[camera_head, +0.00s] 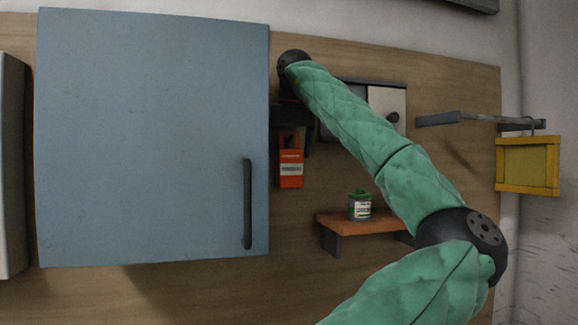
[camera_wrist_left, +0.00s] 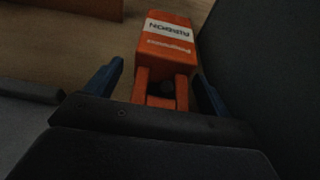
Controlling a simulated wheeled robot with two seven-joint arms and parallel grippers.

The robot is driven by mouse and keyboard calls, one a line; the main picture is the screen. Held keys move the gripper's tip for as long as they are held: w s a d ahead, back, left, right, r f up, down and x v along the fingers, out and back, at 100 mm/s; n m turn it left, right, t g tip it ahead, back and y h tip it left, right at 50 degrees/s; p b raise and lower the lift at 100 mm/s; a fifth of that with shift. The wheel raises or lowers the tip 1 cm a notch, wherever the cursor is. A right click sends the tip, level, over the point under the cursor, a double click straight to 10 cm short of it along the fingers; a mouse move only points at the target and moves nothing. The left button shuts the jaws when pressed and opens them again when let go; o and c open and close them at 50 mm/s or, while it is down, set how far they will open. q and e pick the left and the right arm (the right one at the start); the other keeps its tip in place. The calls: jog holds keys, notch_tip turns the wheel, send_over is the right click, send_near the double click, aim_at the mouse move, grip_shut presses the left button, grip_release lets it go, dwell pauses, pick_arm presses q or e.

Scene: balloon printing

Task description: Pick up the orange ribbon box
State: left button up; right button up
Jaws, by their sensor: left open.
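The orange ribbon box (camera_head: 291,170) hangs upright against the wooden board, right of the blue cabinet door. It has a white label, and its top has orange uprights with a gap. My left gripper (camera_head: 292,142) is at the top of the box, pointing down in the head view. In the left wrist view the box (camera_wrist_left: 165,45) lies ahead, its near end between the two blue fingers of my left gripper (camera_wrist_left: 162,84). The fingers are open, with a gap visible on the left side; contact on the right is unclear. My right gripper is not in view.
The blue cabinet (camera_head: 150,140) stands close left of the box, with a dark handle. A grey-white device (camera_head: 388,104) sits behind my arm. A yellow frame (camera_head: 528,190) hangs far right.

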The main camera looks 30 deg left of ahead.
pick_arm(q)
jog(key=shift+s+d+r, duration=0.1)
jog(key=shift+s+d, duration=0.1)
jog(key=shift+w+a, duration=0.1)
jog(key=c, duration=1.4)
